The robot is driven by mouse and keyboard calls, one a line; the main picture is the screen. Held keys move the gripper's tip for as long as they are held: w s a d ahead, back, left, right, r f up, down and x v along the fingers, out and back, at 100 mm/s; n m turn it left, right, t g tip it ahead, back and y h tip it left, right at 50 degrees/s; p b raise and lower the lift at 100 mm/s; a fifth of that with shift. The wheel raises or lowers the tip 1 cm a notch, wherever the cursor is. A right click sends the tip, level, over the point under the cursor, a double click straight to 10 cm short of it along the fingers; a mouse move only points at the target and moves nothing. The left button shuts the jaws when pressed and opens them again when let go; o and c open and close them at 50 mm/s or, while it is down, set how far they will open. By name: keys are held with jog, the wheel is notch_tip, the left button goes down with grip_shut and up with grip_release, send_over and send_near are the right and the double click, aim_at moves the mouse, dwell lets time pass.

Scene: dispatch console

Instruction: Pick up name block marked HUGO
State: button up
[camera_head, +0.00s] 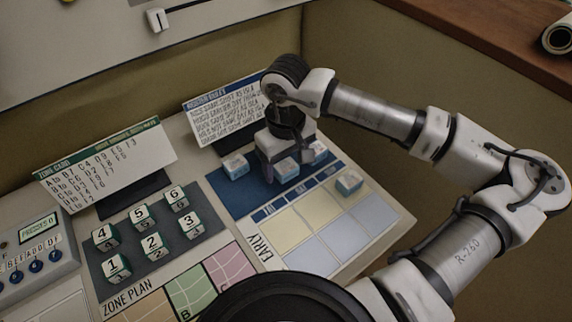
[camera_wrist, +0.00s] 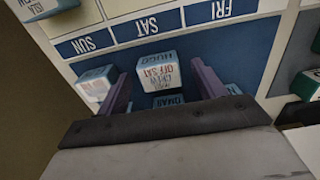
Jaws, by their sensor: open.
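The HUGO name block (camera_wrist: 158,72) is white and light blue, with "HUGO" and "OFF SAT" upside down in the wrist view. It sits on the dark blue mat by the SAT label. My gripper (camera_wrist: 162,70) is open, with one purple finger on each side of the block; I cannot tell whether they touch it. In the head view my gripper (camera_head: 286,160) is low over the mat, and a block there (camera_head: 287,169) appears to be HUGO. An OMAR block (camera_wrist: 168,100) lies just behind it, partly hidden by my gripper.
Another block (camera_wrist: 95,84) stands close to the left finger in the wrist view, and one (camera_wrist: 233,89) is partly hidden at right. The ISLA block (camera_head: 348,182) sits on the roster grid (camera_head: 318,258). Numbered blocks (camera_head: 151,246) and a tilted roster rules card (camera_head: 222,106) are nearby.

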jog(key=shift+f, duration=0.25)
jog(key=c, duration=1.1)
jog(key=shift+o, duration=0.2)
jog(key=shift+r, duration=0.15)
